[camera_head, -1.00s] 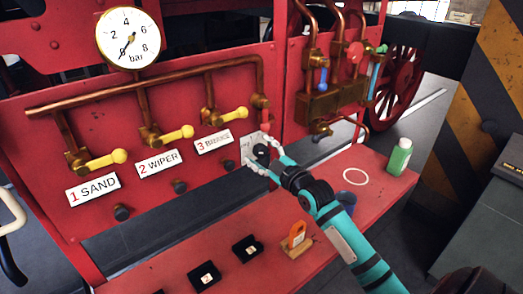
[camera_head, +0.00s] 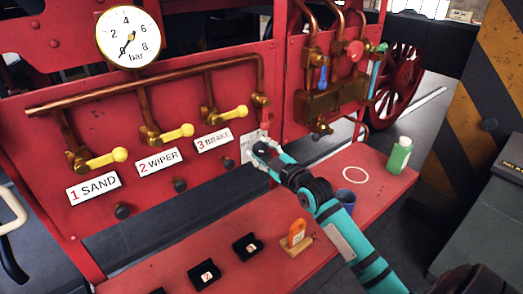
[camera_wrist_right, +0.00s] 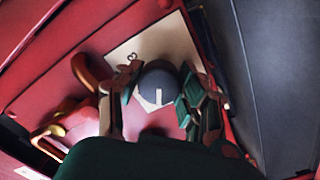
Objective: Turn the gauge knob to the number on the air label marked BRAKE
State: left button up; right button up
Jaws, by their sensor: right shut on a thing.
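The label "3 BRAKE" (camera_head: 214,140) is on the red panel, right of "2 WIPER" (camera_head: 157,161) and "1 SAND" (camera_head: 93,188). My right gripper (camera_head: 262,153) is at the panel just right of the BRAKE label. It is shut on a dark round knob (camera_wrist_right: 158,82) with a white pointer line, which stands on a pale plate (camera_wrist_right: 168,43). The plate's numbers are mostly covered by the fingers or too small to read. The round bar gauge (camera_head: 128,38) at upper left has its needle toward the lower left, near 0. My left gripper is not in view.
Yellow-handled valves (camera_head: 107,159) and copper pipes (camera_head: 150,85) stick out above the labels. The red bench (camera_head: 300,205) below carries black boxes (camera_head: 205,274), an orange tag on a stand (camera_head: 296,234), a blue cup (camera_head: 345,200), a white ring (camera_head: 355,174) and a green bottle (camera_head: 400,154).

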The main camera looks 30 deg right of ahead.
jog(key=m+p, duration=0.2)
jog(key=m, duration=0.1)
jog(key=shift+r, duration=0.15)
jog(key=m+p, duration=0.1)
jog(key=m, duration=0.1)
jog(key=shift+m+p, duration=0.4)
jog(key=m+p, duration=0.2)
jog(key=m, duration=0.5)
jog(key=m+p, duration=0.1)
jog(key=m, duration=0.2)
jog(key=shift+g+y, duration=0.3)
jog(key=m, duration=0.3)
jog(key=shift+m, duration=0.4)
jog(key=shift+m+y, duration=0.3)
jog(key=shift+m, duration=1.2)
